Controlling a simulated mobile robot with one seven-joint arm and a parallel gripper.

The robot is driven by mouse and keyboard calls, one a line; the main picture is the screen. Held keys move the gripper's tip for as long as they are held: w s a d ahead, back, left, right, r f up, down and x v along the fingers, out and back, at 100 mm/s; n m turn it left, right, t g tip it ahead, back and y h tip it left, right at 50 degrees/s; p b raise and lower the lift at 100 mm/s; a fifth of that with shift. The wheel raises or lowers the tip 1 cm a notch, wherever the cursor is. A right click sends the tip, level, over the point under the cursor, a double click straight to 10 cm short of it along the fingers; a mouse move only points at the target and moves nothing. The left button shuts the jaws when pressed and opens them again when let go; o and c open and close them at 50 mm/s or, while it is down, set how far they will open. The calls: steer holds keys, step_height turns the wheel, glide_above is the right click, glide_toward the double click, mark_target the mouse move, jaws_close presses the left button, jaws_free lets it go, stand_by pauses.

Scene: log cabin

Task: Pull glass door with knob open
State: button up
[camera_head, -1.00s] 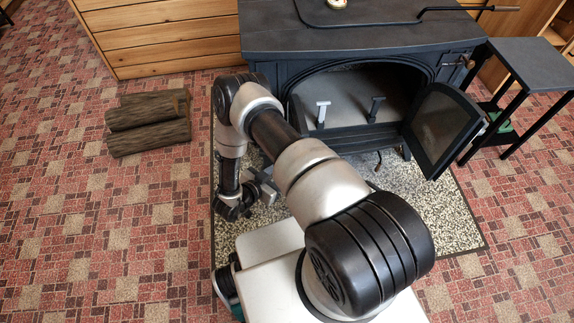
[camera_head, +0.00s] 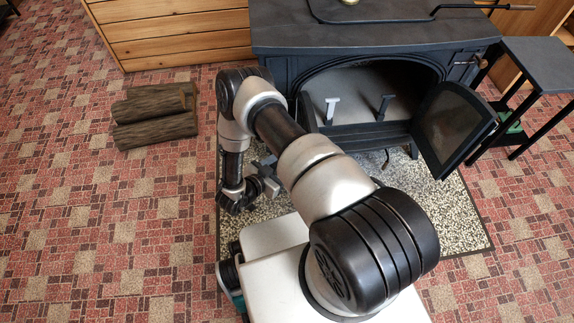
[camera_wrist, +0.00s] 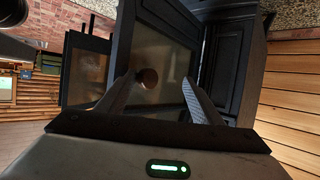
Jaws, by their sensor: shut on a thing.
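A glass door (camera_wrist: 170,52) with a dark frame fills the middle of the wrist view, on the black stove (camera_head: 375,35). Its round brown knob (camera_wrist: 147,78) sits between my fingertips, close to the left finger. My gripper (camera_wrist: 160,82) is shut on the knob; exact contact on the right finger is hard to see. In the head view my gripper (camera_head: 264,178) is low at the stove's front left, and my arm hides the door it holds. Another glass door (camera_head: 455,125) stands swung out at the stove's right.
The stove's opening shows two small upright pieces inside. Several logs (camera_head: 155,115) lie on the floor at left. A dark side table (camera_head: 540,62) stands right of the stove. A wooden plank box (camera_head: 170,35) is behind left.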

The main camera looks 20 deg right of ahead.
steer(key=shift+w+a+r, duration=0.1)
steer(key=shift+w+r, duration=0.35)
steer(key=shift+w, duration=0.2)
steer(key=s+f+p+v, duration=0.1)
steer(key=p+v, duration=0.2)
steer(key=v, duration=1.4)
steer(key=shift+s+r, duration=0.15)
steer(key=shift+s, duration=0.05)
steer(key=shift+a, duration=0.1)
